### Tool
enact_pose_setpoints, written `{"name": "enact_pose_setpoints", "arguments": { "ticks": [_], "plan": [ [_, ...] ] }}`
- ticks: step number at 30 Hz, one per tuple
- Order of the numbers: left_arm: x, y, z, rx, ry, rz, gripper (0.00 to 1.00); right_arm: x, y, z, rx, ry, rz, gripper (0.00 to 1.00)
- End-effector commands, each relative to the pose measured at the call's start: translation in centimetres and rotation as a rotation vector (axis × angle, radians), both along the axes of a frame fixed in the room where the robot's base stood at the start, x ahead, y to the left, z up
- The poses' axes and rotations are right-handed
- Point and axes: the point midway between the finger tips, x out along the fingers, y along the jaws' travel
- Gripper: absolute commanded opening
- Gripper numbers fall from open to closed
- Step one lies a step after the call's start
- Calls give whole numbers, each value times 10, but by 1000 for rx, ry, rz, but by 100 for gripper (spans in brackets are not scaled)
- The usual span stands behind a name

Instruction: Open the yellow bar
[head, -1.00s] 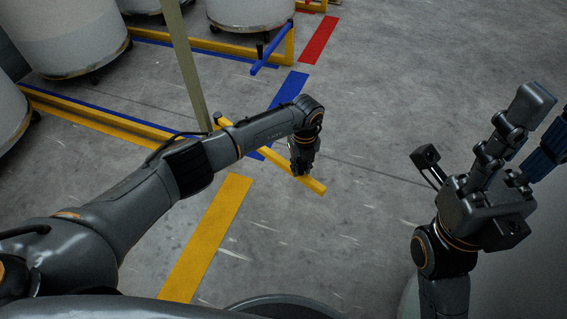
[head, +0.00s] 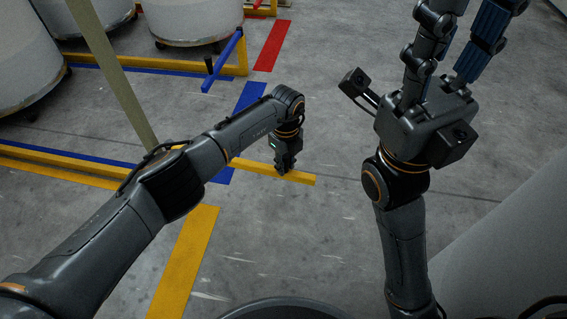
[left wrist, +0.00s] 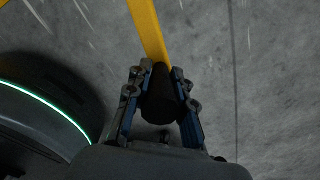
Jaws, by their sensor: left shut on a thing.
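The yellow bar (head: 302,178) stretches out over the floor in the middle of the head view, its free end pointing right. In the left wrist view the yellow bar (left wrist: 147,30) runs up from between my fingers. My left gripper (head: 283,170) is at the bar near its free end. In the left wrist view, my left gripper (left wrist: 160,98) is shut around a dark, round upright handle at the bar. The bar's inner end is partly hidden behind my left arm. My right gripper (head: 478,10) is raised at the upper right, fingers apart and empty.
White drums (head: 185,18) stand behind low yellow rails at the upper left. A blue bar (head: 222,62) juts out beyond. A pale post (head: 112,70) rises left of my arm. Yellow floor tape (head: 186,260) lies nearer. Open floor lies right of the bar.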

Motion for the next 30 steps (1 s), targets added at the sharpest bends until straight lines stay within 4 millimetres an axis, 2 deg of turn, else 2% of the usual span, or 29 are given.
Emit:
{"name": "enact_pose_setpoints", "arguments": {
  "ticks": [2, 3, 5, 6, 17, 20, 30],
  "plan": [
    [0, 1, -1, 3, 1, 1, 0, 0, 0, 0, 0, 0, 0, 40],
    [0, 1, -1, 3, 1, 1, 31, 0, 0, 0, 0, 0, 0, 40],
    [0, 1, -1, 2, 0, 0, 43, 0, 0, 0, 0, 0, 0, 40],
    [0, 1, -1, 2, 0, 0, 46, 0, 0, 0, 0, 0, 0, 40],
    [1, 0, 5, 0, -3, -2, 46, 0, 0, -1, 1, 1, 0, 40],
    [2, 0, 19, -1, -4, -3, 46, 0, 0, 0, 1, 1, 0, 40],
    [1, 1, 89, 1, -4, -2, 46, 0, 0, 0, 1, 0, 0, 40]
  ]
}}
